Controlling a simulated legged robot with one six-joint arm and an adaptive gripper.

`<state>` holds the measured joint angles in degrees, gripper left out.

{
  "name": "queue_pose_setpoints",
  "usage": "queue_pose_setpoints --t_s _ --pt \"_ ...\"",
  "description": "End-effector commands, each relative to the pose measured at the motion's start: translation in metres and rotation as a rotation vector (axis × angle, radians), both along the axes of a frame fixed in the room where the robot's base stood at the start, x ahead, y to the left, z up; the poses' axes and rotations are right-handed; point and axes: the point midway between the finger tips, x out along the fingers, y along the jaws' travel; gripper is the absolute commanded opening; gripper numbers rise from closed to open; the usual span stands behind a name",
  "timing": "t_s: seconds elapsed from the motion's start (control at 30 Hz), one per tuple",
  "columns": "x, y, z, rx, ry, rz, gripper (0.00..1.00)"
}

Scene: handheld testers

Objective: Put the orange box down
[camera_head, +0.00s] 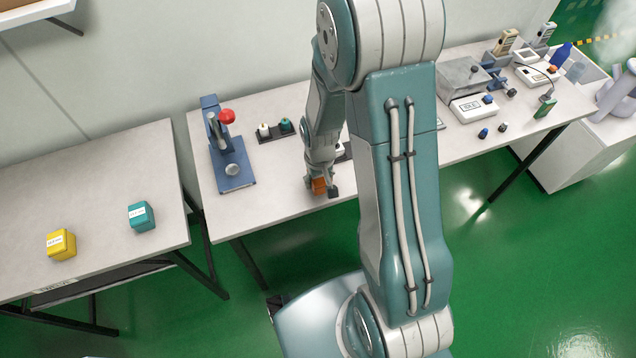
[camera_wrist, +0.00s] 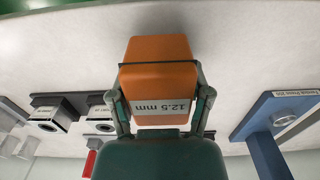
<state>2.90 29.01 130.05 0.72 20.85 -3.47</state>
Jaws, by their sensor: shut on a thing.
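The orange box (camera_head: 319,186) is in my gripper (camera_head: 321,191), near the front edge of the middle table (camera_head: 270,203) in the head view. In the wrist view the orange box (camera_wrist: 160,70) sits between the two fingers of my gripper (camera_wrist: 160,85), with a white label reading "12.5 mm". My gripper is shut on it. Whether the box touches the tabletop cannot be told. In the head view my arm hides part of the table to the right of the box.
A blue press (camera_head: 232,165) with a red knob stands left of my gripper, and a dark rack (camera_head: 277,131) stands behind. A yellow box (camera_head: 61,244) and a teal box (camera_head: 141,216) sit on the left table. Tabletop between press and gripper is clear.

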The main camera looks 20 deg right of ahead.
Motion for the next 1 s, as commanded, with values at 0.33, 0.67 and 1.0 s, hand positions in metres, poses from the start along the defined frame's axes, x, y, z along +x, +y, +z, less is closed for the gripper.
queue_pose_setpoints --t_s 0.33,0.67,1.0 --pt "-0.001 0.003 -0.021 -0.004 0.001 0.002 0.16" --pt "-0.001 0.002 -0.022 -0.002 0.002 0.001 0.99" --pt "-0.001 0.003 -0.022 -0.003 0.002 0.002 0.99"
